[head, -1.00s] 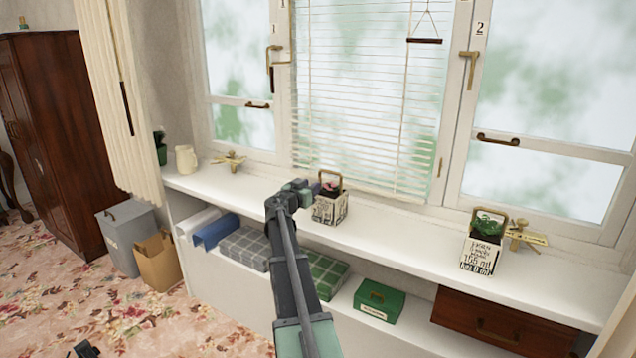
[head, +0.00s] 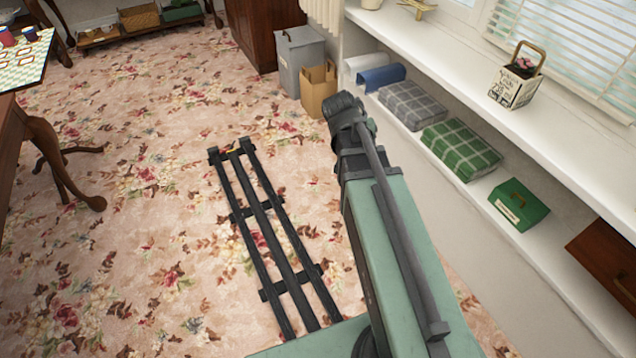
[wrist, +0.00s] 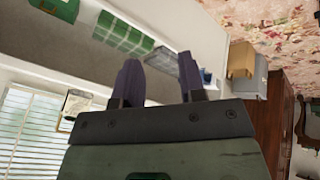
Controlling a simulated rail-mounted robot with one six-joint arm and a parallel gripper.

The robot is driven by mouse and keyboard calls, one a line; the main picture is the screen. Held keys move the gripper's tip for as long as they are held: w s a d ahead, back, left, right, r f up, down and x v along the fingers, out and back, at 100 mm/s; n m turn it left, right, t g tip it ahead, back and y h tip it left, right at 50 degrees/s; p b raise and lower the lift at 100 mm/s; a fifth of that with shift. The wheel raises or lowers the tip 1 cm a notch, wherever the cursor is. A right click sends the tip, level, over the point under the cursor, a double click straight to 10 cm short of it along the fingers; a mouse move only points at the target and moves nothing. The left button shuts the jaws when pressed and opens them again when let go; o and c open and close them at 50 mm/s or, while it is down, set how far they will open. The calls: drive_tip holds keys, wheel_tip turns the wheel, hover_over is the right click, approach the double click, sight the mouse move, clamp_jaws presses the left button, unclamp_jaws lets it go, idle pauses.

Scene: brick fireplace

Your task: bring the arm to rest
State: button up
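My gripper (wrist: 160,82) shows in the wrist view with its two dark fingers apart and nothing between them. It points past the window shelf, with the folded blankets and the floor beyond it. The arm touches nothing that I can see.
The white window shelf (head: 445,52) runs along the right, with a lettered planter (head: 514,88) on it. Below are a green blanket (head: 461,150) and a green box (head: 519,205). A grey bin (head: 301,62) and cardboard box (head: 318,92) stand on the floor. Dark rails (head: 265,230) lie left.

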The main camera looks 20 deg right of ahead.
drive_tip(key=s+a+f+n+y, duration=0.1)
drive_tip(key=s+a+n+y, duration=0.1)
drive_tip(key=a, duration=0.6)
drive_tip(key=s+a+f+n+g+y, duration=0.1)
drive_tip(key=s+a+n+y, duration=0.2)
drive_tip(key=s+a, duration=0.3)
drive_tip(key=shift+s+a+n+g+y, duration=0.2)
drive_tip(key=shift+a+n+g+y, duration=0.1)
drive_tip(key=shift+a+n, duration=0.75)
wheel_tip(320, 180, up, 16)
drive_tip(key=p, duration=1.6)
drive_tip(key=shift+r+p, duration=0.25)
drive_tip(key=shift+p, duration=0.05)
drive_tip(key=shift+a, duration=0.1)
